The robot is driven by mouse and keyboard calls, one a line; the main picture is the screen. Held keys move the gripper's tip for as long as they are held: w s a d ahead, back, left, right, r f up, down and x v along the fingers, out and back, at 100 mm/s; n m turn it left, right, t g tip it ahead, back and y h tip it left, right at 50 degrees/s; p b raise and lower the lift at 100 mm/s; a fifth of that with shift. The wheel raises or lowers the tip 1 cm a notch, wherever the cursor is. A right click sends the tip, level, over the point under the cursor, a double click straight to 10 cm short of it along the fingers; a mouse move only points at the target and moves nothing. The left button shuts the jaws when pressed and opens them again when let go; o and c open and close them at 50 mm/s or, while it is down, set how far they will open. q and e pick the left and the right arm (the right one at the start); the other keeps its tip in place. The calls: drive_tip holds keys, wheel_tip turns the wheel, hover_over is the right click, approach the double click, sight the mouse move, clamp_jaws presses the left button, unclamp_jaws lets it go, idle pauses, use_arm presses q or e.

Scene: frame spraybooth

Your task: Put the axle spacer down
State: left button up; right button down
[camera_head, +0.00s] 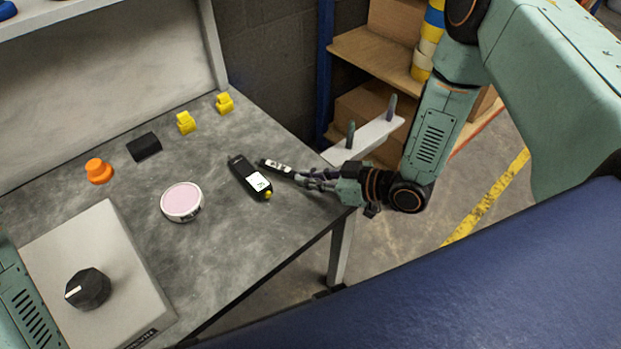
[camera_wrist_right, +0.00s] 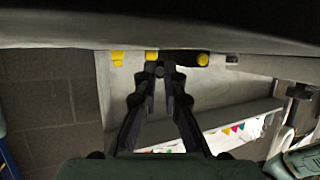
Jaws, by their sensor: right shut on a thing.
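My right gripper (camera_head: 298,177) reaches in from the right over the table's right edge, low above the grey tabletop. It is shut on a small dark piece with a white marked patch (camera_head: 275,167), which I take to be the axle spacer. In the right wrist view, the fingers of my right gripper (camera_wrist_right: 162,72) close toward their tips around a dark piece, mostly hidden there. Whether the piece touches the table is unclear. My left gripper is out of view.
A black handheld device (camera_head: 246,175) lies just left of the held piece. A pink-topped round tin (camera_head: 182,201), orange knob (camera_head: 98,171), black block (camera_head: 144,147) and yellow pieces (camera_head: 186,122) stand on the table (camera_head: 235,245). A panel with a black dial (camera_head: 88,288) sits front left.

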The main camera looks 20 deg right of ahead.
drive_tip(key=shift+f, duration=0.15)
drive_tip(key=shift+w+a+f, duration=0.1)
drive_tip(key=shift+f, duration=0.25)
drive_tip(key=shift+f+b, duration=0.15)
drive_tip(key=shift+b, duration=0.2)
drive_tip(key=c, duration=1.5)
unclamp_jaws()
drive_tip(key=shift+o, duration=0.2)
